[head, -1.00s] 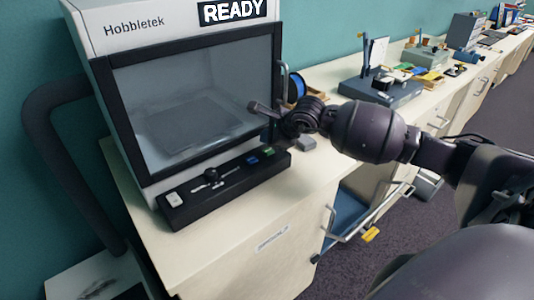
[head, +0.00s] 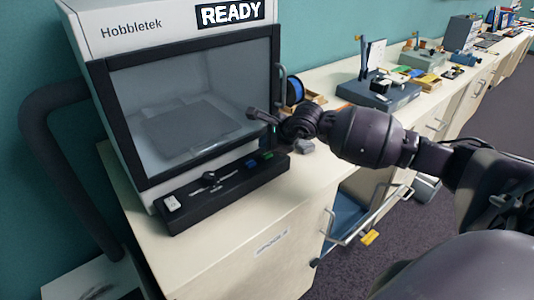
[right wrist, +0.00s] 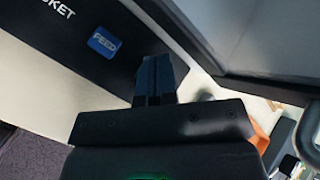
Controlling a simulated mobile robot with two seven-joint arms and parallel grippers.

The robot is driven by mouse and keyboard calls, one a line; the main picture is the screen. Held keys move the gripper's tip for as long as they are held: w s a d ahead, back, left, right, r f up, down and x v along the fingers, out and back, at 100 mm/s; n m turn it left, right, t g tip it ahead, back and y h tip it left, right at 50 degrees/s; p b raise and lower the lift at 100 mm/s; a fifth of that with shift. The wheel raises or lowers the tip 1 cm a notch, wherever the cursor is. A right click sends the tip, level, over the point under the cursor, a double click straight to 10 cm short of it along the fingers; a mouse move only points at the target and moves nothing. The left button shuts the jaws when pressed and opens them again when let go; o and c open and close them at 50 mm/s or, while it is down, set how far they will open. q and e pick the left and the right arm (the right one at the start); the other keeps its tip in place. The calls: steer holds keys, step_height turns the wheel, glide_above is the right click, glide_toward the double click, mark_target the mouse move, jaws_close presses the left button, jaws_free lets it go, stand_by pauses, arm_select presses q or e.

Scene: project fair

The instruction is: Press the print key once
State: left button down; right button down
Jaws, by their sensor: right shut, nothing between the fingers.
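The printer (head: 190,110) is a white and black cabinet marked Hobbletek, and its display (head: 230,13) reads READY. A black key panel (head: 225,195) runs along its front. It carries a white key (head: 171,204) at the left end, and a blue key (head: 251,162) and a green key (head: 267,155) at the right. I cannot read which is the print key. My right gripper (head: 252,113) is shut and empty, above the panel's right end and before the window. In the right wrist view its fingers (right wrist: 155,77) are beside the blue FEED key (right wrist: 104,42), apart from it. My left gripper is out of view.
A small grey block (head: 304,146) lies on the counter right of the panel. The counter (head: 225,225) is bare in front of the panel. A blue-grey stand (head: 380,93) is farther right.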

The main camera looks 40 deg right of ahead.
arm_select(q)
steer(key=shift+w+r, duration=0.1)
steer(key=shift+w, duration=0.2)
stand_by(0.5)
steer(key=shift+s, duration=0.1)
arm_select(e)
steer(key=shift+f, duration=0.1)
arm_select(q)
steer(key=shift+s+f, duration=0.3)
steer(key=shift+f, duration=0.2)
arm_select(e)
steer(key=shift+f, duration=0.35)
